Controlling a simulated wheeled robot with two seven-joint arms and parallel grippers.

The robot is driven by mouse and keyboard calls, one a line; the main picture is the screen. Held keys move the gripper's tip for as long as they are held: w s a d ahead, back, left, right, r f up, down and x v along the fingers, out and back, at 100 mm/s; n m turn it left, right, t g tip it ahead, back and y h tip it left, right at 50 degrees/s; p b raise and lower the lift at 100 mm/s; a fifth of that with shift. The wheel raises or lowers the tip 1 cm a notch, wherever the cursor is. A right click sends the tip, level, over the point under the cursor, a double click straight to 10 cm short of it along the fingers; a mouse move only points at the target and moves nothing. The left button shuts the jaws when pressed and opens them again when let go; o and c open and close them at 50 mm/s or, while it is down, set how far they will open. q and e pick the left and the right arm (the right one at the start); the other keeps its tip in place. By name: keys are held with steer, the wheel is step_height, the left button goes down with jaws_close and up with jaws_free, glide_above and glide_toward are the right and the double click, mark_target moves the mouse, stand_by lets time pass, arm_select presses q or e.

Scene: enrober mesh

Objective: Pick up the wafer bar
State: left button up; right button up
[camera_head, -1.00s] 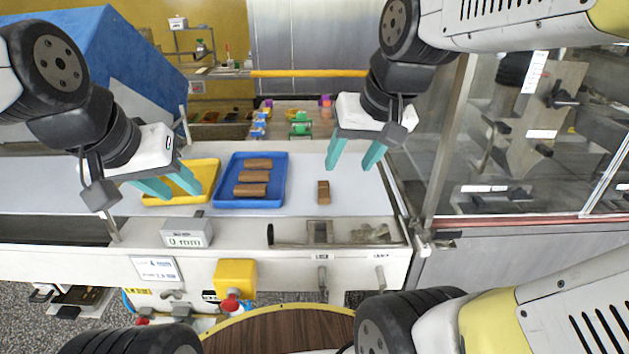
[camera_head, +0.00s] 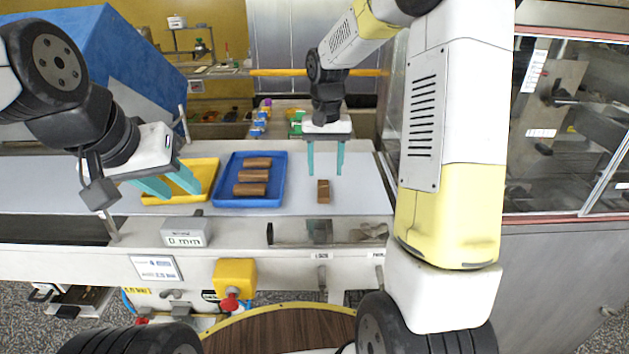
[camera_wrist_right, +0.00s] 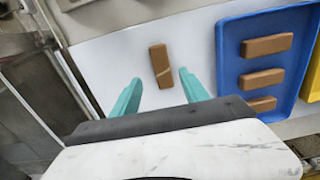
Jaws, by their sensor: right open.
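A single brown wafer bar (camera_head: 323,191) lies on the pale belt, to the right of the blue tray. In the right wrist view the bar (camera_wrist_right: 161,65) shows a thin light line across it. My right gripper (camera_head: 326,172) is open and empty, with its teal fingers pointing down just behind and above the bar. In the wrist view the right gripper's fingertips (camera_wrist_right: 160,78) are on either side of the bar's near end, not touching it. My left gripper (camera_head: 178,190) is open and empty over the yellow tray.
The blue tray (camera_head: 221,201) holds three brown bars and stands left of the lone bar. The yellow tray (camera_head: 207,166) stands further left. A grey box with a display (camera_head: 186,232) sits at the belt's front edge. The belt right of the bar is clear.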

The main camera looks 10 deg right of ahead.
mark_target(323, 188)
steer(key=f, duration=0.6)
steer(key=shift+w+a, duration=0.15)
steer(key=shift+a, duration=0.05)
steer(key=c, duration=1.1)
